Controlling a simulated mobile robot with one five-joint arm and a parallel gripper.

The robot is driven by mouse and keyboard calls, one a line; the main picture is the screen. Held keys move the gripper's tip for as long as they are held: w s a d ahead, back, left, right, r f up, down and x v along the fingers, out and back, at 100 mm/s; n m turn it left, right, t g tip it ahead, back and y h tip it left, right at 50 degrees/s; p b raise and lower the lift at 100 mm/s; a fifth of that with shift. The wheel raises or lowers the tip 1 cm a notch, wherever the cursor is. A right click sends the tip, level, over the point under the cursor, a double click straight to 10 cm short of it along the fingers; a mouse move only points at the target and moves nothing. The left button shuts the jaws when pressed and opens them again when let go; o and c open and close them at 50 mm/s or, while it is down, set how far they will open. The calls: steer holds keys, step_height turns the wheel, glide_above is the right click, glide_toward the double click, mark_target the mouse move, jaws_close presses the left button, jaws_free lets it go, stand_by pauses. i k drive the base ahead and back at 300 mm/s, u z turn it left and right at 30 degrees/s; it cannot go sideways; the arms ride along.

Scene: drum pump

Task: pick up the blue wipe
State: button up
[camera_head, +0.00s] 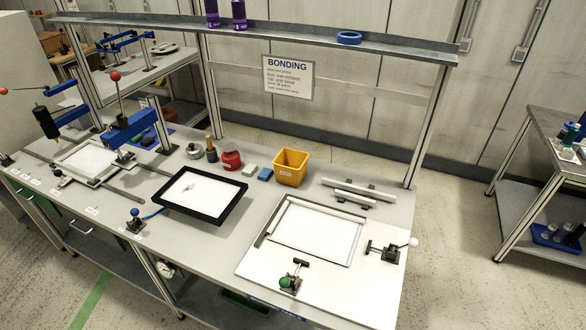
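A small blue block-like item (266,174), which looks like the blue wipe, lies flat on the grey bench (130,210). It sits just left of a yellow bin (291,167) and right of a small white block (250,169). Its top is clear and nothing lies on it. My gripper is not in view.
A black-framed panel (198,217) lies in front of the wipe. A red container (231,160) stands to its left. A white board with a frame and toggle clamps (290,280) fills the right. A shelf (270,33) with purple cans (239,14) spans above the bench.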

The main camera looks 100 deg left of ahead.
mark_target(266, 173)
steer(key=u, duration=4.95)
steer(key=i, duration=2.15)
